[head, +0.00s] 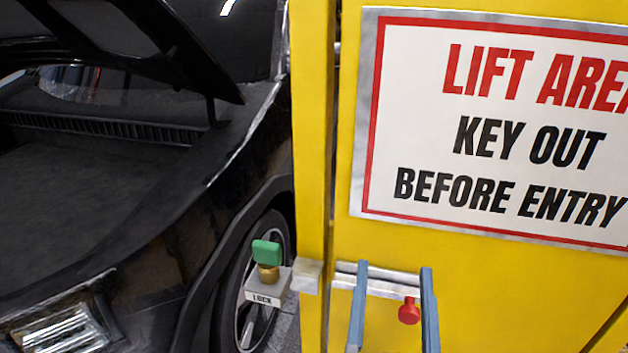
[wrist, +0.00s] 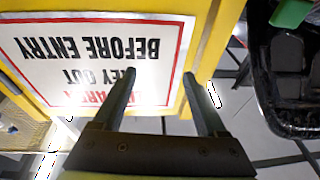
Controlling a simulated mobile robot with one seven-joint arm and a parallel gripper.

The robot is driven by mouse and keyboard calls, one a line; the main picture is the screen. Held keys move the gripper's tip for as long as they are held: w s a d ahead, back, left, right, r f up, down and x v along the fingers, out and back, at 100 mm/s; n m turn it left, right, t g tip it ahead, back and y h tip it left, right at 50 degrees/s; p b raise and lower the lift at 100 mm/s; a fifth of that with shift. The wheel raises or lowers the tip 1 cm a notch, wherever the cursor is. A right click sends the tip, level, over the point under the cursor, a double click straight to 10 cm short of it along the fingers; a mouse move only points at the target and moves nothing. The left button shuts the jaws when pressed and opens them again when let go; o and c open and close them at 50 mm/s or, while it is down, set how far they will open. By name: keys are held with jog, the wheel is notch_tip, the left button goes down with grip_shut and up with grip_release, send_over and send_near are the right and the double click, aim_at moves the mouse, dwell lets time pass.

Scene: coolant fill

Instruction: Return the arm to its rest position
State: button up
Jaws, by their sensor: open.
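My gripper (head: 394,270) shows in the head view as two blue-grey fingers rising from the bottom edge in front of a yellow gate panel (head: 460,285). The fingers are apart with nothing held. A red knob (head: 409,311) on a silver bolt (head: 390,283) appears between them; their distance in depth is unclear. In the wrist view the two dark fingers of my gripper (wrist: 160,78) are spread, with the upside-down sign (wrist: 95,50) behind and left of them. The rest of my arm is out of view.
A grey block marked LOCK (head: 265,290) with a green-topped key (head: 267,253) sits left of the yellow post (head: 313,130). A black car (head: 150,240) with its hood raised stands at the left. Open floor (wrist: 180,126) shows beyond the fingers in the wrist view.

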jog(key=s+a+r+t+y+p, duration=0.1)
jog(key=a+r+t, duration=0.1)
jog(key=r, duration=1.1)
jog(key=s+a+r+n+t+y+p, duration=0.1)
jog(key=a+r, duration=0.3)
jog(key=r, duration=0.8)
jog(key=s+a+r+n+t+y+p, duration=0.1)
jog(key=s+a+r+t+y+p, duration=0.1)
jog(key=r, duration=1.1)
jog(key=shift+s+a+r+t+p, duration=0.15)
jog(key=shift+a+r+t+p, duration=0.2)
jog(key=shift+a+t+p, duration=0.5)
jog(key=shift+d+f, duration=0.1)
jog(key=shift+d, duration=0.1)
